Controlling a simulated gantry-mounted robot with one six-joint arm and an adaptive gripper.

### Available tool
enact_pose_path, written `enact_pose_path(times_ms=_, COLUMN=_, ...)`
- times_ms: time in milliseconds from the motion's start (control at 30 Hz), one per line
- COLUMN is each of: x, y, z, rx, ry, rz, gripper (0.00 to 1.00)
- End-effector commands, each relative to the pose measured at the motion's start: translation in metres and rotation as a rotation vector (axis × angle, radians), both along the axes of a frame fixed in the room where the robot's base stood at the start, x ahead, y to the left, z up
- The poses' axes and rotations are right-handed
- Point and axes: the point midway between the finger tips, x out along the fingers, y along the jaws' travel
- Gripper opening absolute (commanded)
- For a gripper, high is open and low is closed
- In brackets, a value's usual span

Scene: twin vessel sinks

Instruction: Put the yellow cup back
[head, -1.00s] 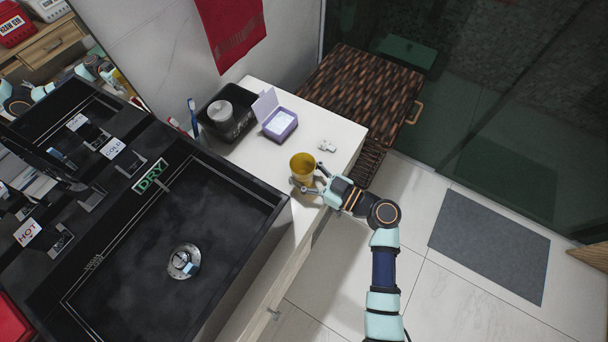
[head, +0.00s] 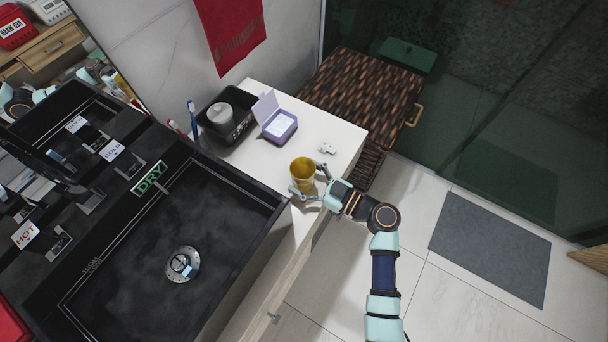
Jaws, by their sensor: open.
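The yellow cup (head: 302,170) stands upright on the white counter (head: 268,165), near its front edge and right of the black sink. My gripper (head: 307,190) is open at the cup's near side, with its fingers low and close to the cup. I cannot tell whether a finger touches it. The inside of the cup shows from above.
A black tray (head: 243,130) with a grey round container (head: 220,113) stands at the back of the counter. Beside it are an open purple box (head: 281,126), a small white item (head: 327,148) and a blue toothbrush (head: 192,120). The black sink (head: 130,270) lies left. A wicker hamper (head: 365,85) stands behind.

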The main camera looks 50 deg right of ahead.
Motion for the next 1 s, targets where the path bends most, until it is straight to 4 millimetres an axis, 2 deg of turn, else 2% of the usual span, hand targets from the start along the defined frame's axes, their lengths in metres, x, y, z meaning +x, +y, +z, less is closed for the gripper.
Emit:
enact_pose_path(times_ms=300, x=-0.074, y=-0.015, z=0.003, rx=0.002, ry=0.0, rz=-0.007, gripper=0.84)
enact_pose_path(times_ms=500, x=-0.109, y=-0.021, z=0.001, rx=0.001, ry=0.0, rz=-0.004, gripper=0.84)
enact_pose_path(times_ms=667, x=-0.118, y=-0.022, z=0.001, rx=0.0, ry=0.0, rz=-0.001, gripper=0.84)
enact_pose_path(times_ms=1000, x=-0.116, y=-0.02, z=0.001, rx=0.001, ry=0.006, rz=0.006, gripper=0.84)
